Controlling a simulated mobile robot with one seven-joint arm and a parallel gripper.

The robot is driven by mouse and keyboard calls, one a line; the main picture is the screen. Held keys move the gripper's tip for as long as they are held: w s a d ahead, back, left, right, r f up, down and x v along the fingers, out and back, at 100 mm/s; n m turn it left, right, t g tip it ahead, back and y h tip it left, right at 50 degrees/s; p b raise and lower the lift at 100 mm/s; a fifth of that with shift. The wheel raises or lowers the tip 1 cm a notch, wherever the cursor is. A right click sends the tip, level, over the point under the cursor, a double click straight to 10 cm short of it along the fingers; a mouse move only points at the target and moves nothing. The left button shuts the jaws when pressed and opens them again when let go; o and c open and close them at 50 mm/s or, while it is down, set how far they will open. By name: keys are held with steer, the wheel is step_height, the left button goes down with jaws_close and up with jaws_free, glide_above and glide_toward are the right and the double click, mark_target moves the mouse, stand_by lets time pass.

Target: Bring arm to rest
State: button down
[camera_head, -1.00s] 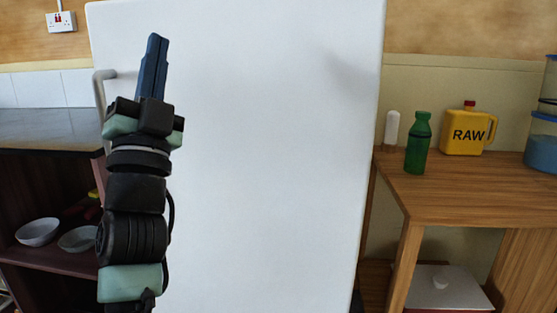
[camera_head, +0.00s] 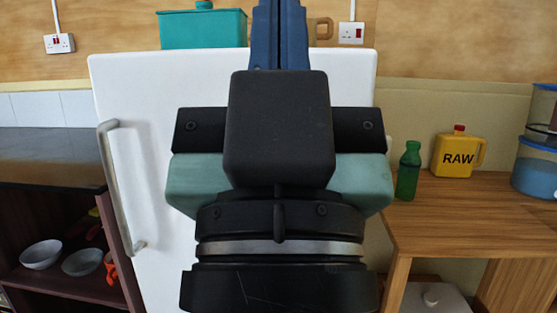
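My gripper (camera_head: 280,32) is raised upright in the middle of the head view, close to the camera. Its two blue fingers point up and lie side by side with no clear gap, so it looks shut, and nothing shows between them. The fingertips run out of the top edge of the picture. My dark wrist and pale green arm parts fill the lower middle and hide much of the white fridge behind.
The white fridge (camera_head: 130,85) has a grey handle (camera_head: 118,190) on its left. A teal box (camera_head: 203,30) sits on top. A wooden table (camera_head: 470,215) at right holds a green bottle (camera_head: 408,172) and a yellow RAW jug (camera_head: 458,155). Bowls (camera_head: 41,254) lie on the left shelf.

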step_height(320, 180, up, 30)
steer(key=p, duration=2.8)
steer(key=shift+r, duration=0.25)
